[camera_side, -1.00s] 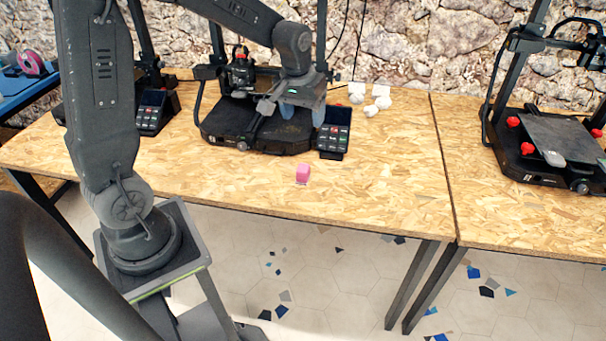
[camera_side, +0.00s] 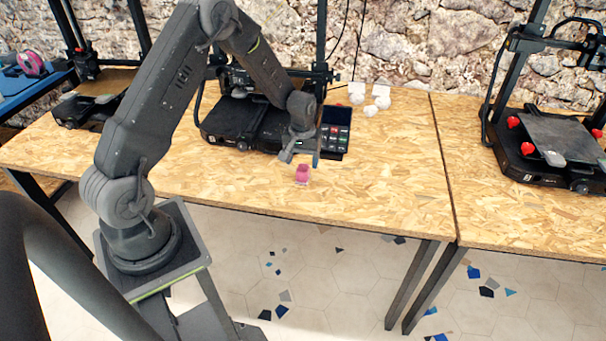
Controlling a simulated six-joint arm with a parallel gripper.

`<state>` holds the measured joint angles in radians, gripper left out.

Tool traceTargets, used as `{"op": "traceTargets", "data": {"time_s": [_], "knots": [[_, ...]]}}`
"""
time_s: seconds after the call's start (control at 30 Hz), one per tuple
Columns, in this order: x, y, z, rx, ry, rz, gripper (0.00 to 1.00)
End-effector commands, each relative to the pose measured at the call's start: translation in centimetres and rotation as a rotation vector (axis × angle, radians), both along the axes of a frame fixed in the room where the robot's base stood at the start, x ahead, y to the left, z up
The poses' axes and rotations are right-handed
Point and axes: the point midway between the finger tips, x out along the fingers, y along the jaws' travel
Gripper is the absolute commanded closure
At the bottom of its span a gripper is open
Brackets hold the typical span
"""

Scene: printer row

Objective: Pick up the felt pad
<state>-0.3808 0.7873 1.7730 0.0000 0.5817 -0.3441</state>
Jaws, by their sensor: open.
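A small pink block (camera_side: 302,174), which I take to be the felt pad, sits on the wooden table (camera_side: 380,190) near its front edge. My gripper (camera_side: 300,160) is open and points down just above and behind the pink block. Its fingers look apart on either side of the block's top, but I cannot tell whether they touch it or how far above it they are.
A black printer (camera_side: 240,125) with a keypad screen (camera_side: 336,128) stands behind my gripper. Several white pieces (camera_side: 371,110) lie at the back. Another printer (camera_side: 550,150) stands on the right table. The table right of the block is clear.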

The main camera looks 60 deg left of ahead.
Motion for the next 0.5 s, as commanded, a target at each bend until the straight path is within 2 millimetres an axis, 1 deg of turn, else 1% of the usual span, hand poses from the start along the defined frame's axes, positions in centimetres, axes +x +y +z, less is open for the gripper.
{"op": "traceTargets", "data": {"time_s": [0.17,0.4,0.5], "knots": [[0.0,-0.1,-1.2,-0.001,0.001,-0.001,0.32],[0.0,-0.3,-4.7,-0.001,0.001,0.000,0.32],[0.0,-0.3,-5.4,-0.001,0.001,-0.001,0.32]]}}
